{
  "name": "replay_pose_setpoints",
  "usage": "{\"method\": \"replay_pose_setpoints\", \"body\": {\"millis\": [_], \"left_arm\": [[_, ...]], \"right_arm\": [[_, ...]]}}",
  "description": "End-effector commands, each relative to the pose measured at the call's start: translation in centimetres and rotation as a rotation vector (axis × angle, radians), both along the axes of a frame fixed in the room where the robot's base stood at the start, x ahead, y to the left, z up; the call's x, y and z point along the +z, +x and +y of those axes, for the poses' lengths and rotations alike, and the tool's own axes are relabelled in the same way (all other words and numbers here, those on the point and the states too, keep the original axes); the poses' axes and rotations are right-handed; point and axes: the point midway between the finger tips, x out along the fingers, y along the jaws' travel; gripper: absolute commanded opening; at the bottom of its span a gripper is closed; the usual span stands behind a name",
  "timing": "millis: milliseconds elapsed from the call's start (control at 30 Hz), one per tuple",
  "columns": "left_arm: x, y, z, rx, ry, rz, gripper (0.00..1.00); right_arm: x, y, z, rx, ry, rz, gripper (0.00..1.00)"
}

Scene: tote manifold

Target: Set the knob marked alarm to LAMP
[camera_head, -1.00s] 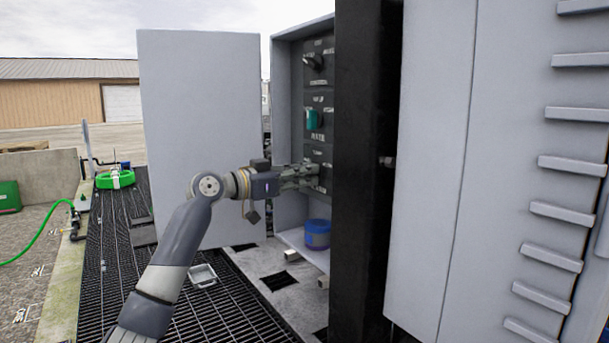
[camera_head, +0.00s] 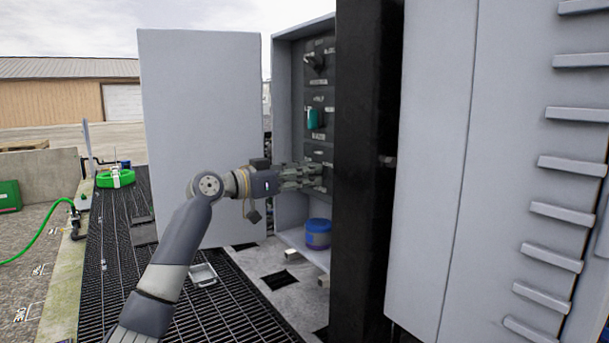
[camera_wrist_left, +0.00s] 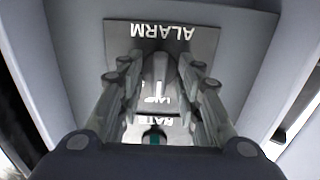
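The alarm knob (camera_wrist_left: 159,72) is grey with a white pointer line and sits on the dark plate marked ALARM (camera_wrist_left: 120,33), which appears upside down in the left wrist view. Its line points toward the LAMP label (camera_wrist_left: 160,99). My left gripper (camera_wrist_left: 159,62) has its fingers apart, one on each side of the knob, with some gap showing; contact at the tips is unclear. In the head view my left gripper (camera_head: 318,176) reaches into the cabinet at the lowest plate and hides the knob. My right gripper is not in view.
Above in the cabinet are a teal knob (camera_head: 313,118) and a dark knob (camera_head: 314,61). A blue container (camera_head: 317,233) stands on the cabinet floor. The open door (camera_head: 200,130) is left of the opening; a black post (camera_head: 355,260) is close on the right.

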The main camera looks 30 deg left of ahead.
Motion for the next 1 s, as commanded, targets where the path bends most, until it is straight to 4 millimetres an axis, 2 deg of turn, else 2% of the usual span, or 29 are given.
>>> {"method": "replay_pose_setpoints", "body": {"millis": [267, 700, 1000], "left_arm": [[-0.1, -1.0, 0.5, 0.001, 0.0, 0.001, 0.33], [-0.2, -8.1, 3.4, 0.001, 0.001, 0.003, 0.33], [-0.1, -10.8, 4.5, 0.001, 0.0, 0.001, 0.33]], "right_arm": [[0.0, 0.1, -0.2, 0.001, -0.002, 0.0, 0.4], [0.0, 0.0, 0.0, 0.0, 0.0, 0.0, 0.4], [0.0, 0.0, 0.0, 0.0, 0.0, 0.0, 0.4]]}}
